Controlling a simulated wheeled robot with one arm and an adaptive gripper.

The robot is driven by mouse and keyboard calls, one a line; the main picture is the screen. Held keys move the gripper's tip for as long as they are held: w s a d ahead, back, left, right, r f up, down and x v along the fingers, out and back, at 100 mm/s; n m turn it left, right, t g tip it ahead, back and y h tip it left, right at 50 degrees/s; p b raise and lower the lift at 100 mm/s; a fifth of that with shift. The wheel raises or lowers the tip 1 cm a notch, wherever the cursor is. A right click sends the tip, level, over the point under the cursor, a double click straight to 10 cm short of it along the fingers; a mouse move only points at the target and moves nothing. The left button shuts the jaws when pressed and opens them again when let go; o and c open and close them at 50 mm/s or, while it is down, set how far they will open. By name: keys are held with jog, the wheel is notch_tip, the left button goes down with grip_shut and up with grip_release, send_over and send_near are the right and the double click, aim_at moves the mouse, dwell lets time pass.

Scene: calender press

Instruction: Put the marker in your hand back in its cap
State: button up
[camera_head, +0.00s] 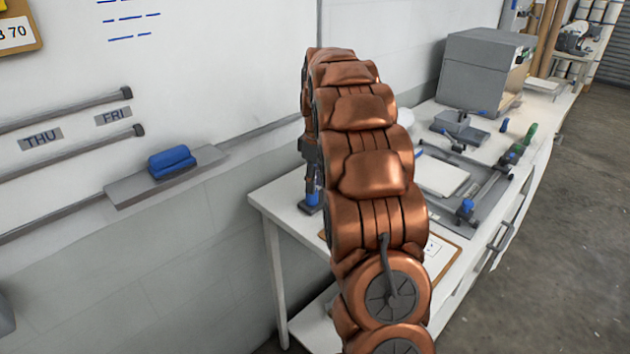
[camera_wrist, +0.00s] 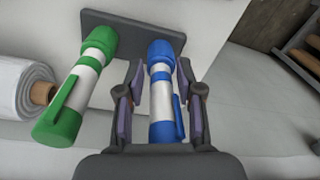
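The marker (camera_wrist: 163,99) has a white body and blue ends. In the wrist view it lies between the two fingers of my gripper (camera_wrist: 160,72), which stand apart with a gap on each side of it. My gripper is open around it. The marker's far end meets the blue cap (camera_wrist: 161,49) on a dark holder plate (camera_wrist: 128,27); no gap shows between marker and cap. In the head view my arm hides most of the gripper, and a blue part of the marker (camera_head: 312,188) shows upright above the table's left end.
A green marker (camera_wrist: 76,96) stands in the same holder, close left of my gripper. A white roll (camera_wrist: 20,88) lies further left. The white table (camera_head: 283,205) carries a clipboard, a frame device and a grey box (camera_head: 480,72). A whiteboard (camera_head: 220,70) hangs on the wall.

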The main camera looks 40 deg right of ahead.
jog(key=shift+o, duration=1)
notch_tip(320, 180, up, 12)
jog(key=shift+d, duration=0.4)
